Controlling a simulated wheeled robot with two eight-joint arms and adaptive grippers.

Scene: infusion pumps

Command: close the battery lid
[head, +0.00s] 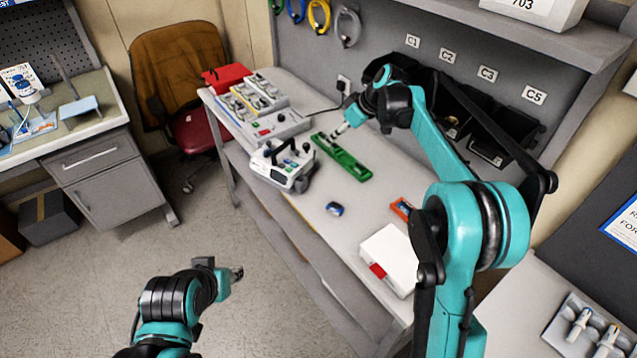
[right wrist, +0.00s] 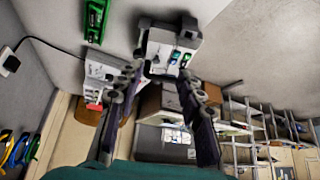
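A white and grey infusion pump (head: 283,166) with a dark handle stands on the workbench near its left edge. It also shows in the right wrist view (right wrist: 168,46), beyond the fingers. I cannot make out its battery lid clearly in either view. My right gripper (head: 340,131) is above the bench, behind and to the right of the pump, near a green tray (head: 354,167). In the right wrist view its two fingers (right wrist: 158,115) are spread apart with nothing between them. My left gripper (head: 236,273) is over the floor, away from the bench; its fingers are too small to read.
A grey multi-part unit (head: 280,126) and a red case (head: 226,76) stand at the bench's far end. A small blue item (head: 334,209), an orange-red item (head: 402,208) and a white box (head: 393,252) lie nearer. Dark bins (head: 490,140) line the back wall.

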